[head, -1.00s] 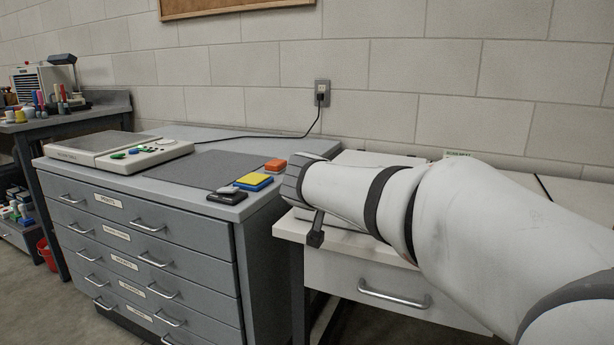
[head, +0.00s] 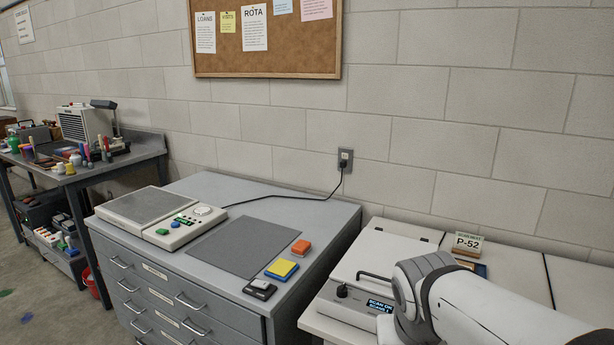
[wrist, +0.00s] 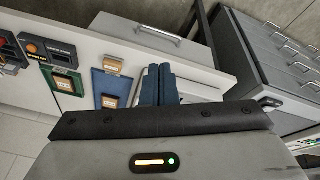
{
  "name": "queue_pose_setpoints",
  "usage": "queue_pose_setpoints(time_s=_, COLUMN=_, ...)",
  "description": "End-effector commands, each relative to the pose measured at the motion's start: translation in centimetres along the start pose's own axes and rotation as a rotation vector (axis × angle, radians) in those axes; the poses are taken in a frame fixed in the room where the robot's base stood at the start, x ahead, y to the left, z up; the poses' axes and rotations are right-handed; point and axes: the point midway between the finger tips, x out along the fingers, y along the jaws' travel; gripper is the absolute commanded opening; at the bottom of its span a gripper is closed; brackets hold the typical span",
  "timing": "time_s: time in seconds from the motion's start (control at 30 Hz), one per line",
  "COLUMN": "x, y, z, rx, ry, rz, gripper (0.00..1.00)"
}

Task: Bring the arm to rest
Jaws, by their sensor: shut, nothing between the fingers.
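My gripper (wrist: 159,85) shows in the wrist view as two dark blue fingers side by side, shut with nothing between them. It is over the edge of the white bench (wrist: 105,35). In the head view my white arm comes in from the lower right, and the fingers are hidden from sight there.
A white device with a lit display (head: 380,306) is close beside my arm.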

Motion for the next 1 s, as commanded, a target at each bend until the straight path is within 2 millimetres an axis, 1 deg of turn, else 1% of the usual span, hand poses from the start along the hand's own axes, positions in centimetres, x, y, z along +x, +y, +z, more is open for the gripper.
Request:
queue_pose_setpoints(time_s=0.03, x=-2.5, y=0.1, z=0.3, rx=-0.011, ry=-0.018, rz=-0.026, gripper=0.00)
queue_pose_setpoints(time_s=0.13, x=-3.8, y=-0.2, z=1.5, rx=-0.038, ry=-0.045, rz=-0.073, gripper=0.00)
queue_pose_setpoints(time_s=0.23, x=-4.5, y=-0.5, z=2.3, rx=-0.057, ry=-0.060, rz=-0.107, gripper=0.00)
queue_pose_setpoints(time_s=0.37, x=-4.7, y=-0.8, z=2.9, rx=-0.068, ry=-0.068, rz=-0.128, gripper=0.00)
queue_pose_setpoints(time_s=1.0, x=-4.7, y=-0.8, z=2.9, rx=-0.069, ry=-0.068, rz=-0.128, gripper=0.00)
